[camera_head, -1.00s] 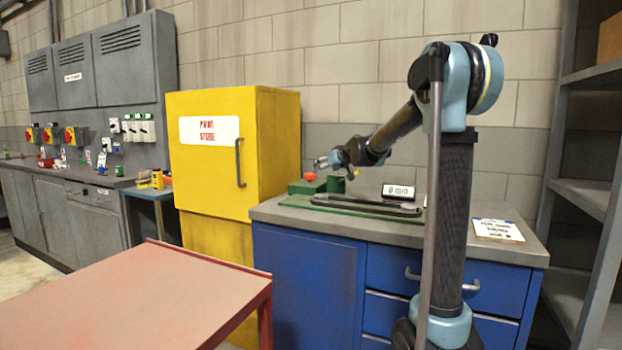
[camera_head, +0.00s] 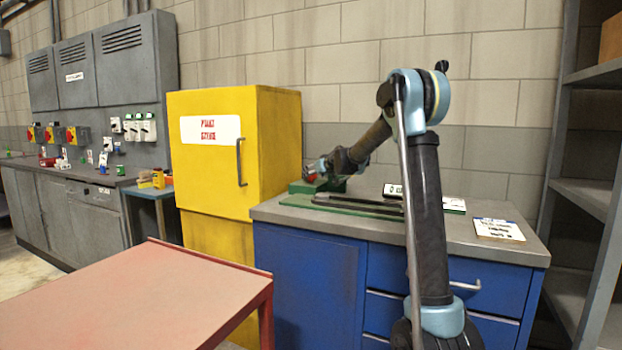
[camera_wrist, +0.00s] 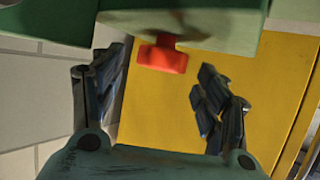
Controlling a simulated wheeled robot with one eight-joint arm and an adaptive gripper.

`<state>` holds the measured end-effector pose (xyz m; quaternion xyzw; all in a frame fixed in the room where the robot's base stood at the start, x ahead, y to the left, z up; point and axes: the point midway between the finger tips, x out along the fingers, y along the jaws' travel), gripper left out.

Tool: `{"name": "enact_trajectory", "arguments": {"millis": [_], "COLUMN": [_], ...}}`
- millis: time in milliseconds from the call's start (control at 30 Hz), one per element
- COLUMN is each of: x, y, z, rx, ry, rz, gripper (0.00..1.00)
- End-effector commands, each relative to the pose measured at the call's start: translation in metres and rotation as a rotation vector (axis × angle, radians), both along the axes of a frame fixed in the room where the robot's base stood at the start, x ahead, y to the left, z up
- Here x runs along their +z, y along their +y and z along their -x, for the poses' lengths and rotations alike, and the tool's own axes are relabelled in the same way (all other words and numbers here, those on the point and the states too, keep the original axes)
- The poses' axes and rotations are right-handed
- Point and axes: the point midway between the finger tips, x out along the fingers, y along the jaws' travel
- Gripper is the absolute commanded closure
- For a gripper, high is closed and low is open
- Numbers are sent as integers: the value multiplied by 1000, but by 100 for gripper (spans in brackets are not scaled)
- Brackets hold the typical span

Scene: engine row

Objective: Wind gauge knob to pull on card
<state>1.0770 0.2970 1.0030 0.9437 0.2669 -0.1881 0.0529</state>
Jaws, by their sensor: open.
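The red knob (camera_wrist: 162,56) sticks out of the green gauge body (camera_wrist: 190,22) in the wrist view. My gripper (camera_wrist: 157,95) is open, with one finger on each side of the knob's line, and gaps show on both sides of the knob. The knob lies near the fingertips, and I cannot tell whether it is between them in depth. In the head view the gripper (camera_head: 320,165) is at the green gauge (camera_head: 310,186) on the blue bench, beside the red knob (camera_head: 309,177). A white card with writing (camera_head: 498,229) lies at the bench's right end.
A yellow cabinet (camera_head: 205,165) stands left of the blue bench (camera_head: 310,275). A red table (camera_head: 140,295) is in front, and grey shelves (camera_head: 590,195) are at right.

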Motion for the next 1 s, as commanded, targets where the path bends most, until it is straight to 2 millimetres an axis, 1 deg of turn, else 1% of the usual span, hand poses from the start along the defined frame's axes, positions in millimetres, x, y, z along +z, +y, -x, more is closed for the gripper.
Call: {"name": "enact_trajectory", "arguments": {"millis": [33,100,300,500,733,767,800,867,900,933,967,1000], "x": [-3,-7,-14,-16,-17,-17,-17,-17,-17,-17,-17,-17], "y": [4,9,18,21,22,22,22,22,22,22,22,22], "z": [-6,-13,-28,-33,-33,-33,-33,-33,-33,-33,-33,-33], "rx": [1,1,1,1,1,1,1,2,2,2,2,2], "ry": [0,0,1,0,0,0,0,0,0,0,0,0], "rz": [0,0,1,0,0,0,0,0,0,0,0,0], "gripper": [32,32,32,32,32,35,44,57,66,73,77,77]}}
